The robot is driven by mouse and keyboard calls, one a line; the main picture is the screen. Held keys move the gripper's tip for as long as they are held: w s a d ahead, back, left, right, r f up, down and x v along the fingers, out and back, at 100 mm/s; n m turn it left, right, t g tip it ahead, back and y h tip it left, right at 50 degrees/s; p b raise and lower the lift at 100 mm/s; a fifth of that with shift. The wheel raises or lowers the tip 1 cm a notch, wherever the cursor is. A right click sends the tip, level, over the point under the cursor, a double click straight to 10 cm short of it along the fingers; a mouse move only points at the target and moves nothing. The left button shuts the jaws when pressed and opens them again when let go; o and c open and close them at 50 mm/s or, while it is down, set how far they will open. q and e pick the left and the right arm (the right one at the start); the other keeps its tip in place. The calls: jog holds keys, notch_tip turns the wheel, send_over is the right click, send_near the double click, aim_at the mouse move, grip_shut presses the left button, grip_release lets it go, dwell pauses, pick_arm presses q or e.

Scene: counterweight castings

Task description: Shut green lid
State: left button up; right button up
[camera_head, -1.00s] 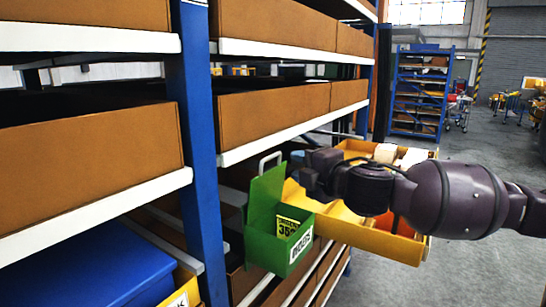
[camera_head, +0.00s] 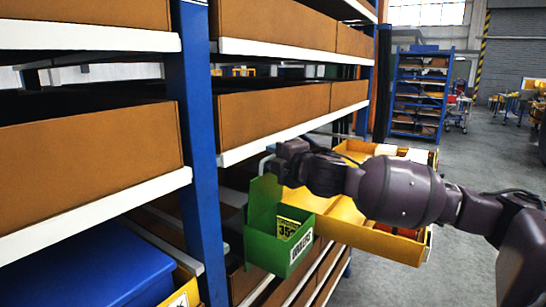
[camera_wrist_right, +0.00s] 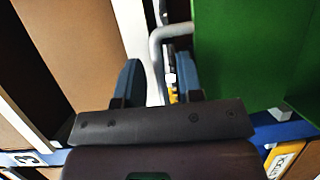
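The green lid (camera_head: 264,204) stands upright, open, at the back left edge of the small green box (camera_head: 279,245). The box has a white label on its front, and a yellow tag with numbers shows inside. My right gripper (camera_head: 281,158) is at the lid's top edge and partly covers it; I cannot tell whether they touch. My left gripper is not in view.
A yellow open bin (camera_head: 385,243) with items in it sits right of the green box, under my right arm. A blue rack post (camera_head: 200,140) and brown shelf boxes (camera_head: 85,140) stand to the left. A grey bar (camera_wrist_right: 165,35) runs near the fingers. Open floor lies to the right.

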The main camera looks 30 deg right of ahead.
jog(key=shift+w, duration=0.6)
grip_shut()
